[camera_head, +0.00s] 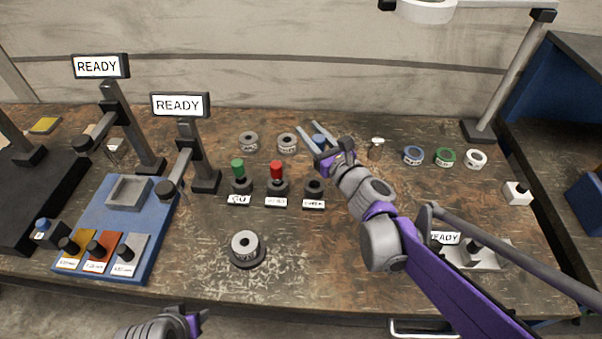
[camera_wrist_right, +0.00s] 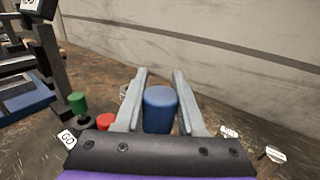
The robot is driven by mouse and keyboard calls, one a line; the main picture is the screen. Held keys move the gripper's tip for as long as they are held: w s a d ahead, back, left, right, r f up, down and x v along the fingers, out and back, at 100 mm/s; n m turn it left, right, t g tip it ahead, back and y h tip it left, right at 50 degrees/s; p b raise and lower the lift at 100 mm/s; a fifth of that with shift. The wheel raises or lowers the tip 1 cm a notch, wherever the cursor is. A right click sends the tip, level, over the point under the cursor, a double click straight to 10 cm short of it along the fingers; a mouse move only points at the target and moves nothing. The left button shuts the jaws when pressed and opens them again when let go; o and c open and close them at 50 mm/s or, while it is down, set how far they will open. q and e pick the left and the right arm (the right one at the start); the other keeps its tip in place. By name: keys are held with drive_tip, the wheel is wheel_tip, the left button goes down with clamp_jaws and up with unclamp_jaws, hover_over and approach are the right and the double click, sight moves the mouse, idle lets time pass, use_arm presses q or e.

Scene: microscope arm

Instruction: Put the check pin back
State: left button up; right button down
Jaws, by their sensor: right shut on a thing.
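My right gripper (camera_head: 315,139) is shut on a blue-topped pin (camera_head: 319,141), which I take as the check pin. In the right wrist view the blue cylinder (camera_wrist_right: 160,108) sits between the two grey fingers; its lower end is hidden. The gripper is over the back middle of the bench, behind a dark empty holder (camera_head: 314,188) with a white label too small to read. Beside that holder, a red pin (camera_head: 277,169) and a green pin (camera_head: 238,167) stand upright in similar labelled holders. My left gripper (camera_head: 192,323) is at the bottom edge, its fingers only partly visible.
Grey rings (camera_head: 287,142) lie behind the holders. Blue, green and white rings (camera_head: 445,156) lie to the right. A grey ring on a dark base (camera_head: 246,247) stands in front. Two posts with READY screens (camera_head: 180,105) rise at left beside a blue plate (camera_head: 118,222). Front centre is mostly clear.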

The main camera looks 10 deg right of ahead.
use_arm(q)
drive_tip(key=shift+w+f+b, duration=0.2)
drive_tip(key=shift+f+b, duration=1)
drive_tip(key=shift+f, duration=0.05)
use_arm(e)
drive_tip(key=shift+w+a+f, duration=0.1)
drive_tip(key=shift+w+f, duration=0.05)
drive_tip(key=shift+f, duration=2.35)
drive_tip(key=shift+w+f, duration=0.1)
drive_tip(key=shift+f, duration=2.35)
use_arm(q)
drive_tip(key=shift+a+f, duration=0.1)
use_arm(e)
drive_tip(key=shift+f, duration=0.1)
drive_tip(key=c, duration=0.5)
unclamp_jaws()
use_arm(q)
drive_tip(key=shift+r, duration=0.2)
use_arm(e)
drive_tip(key=v, duration=1.2)
drive_tip(key=shift+s, duration=0.1)
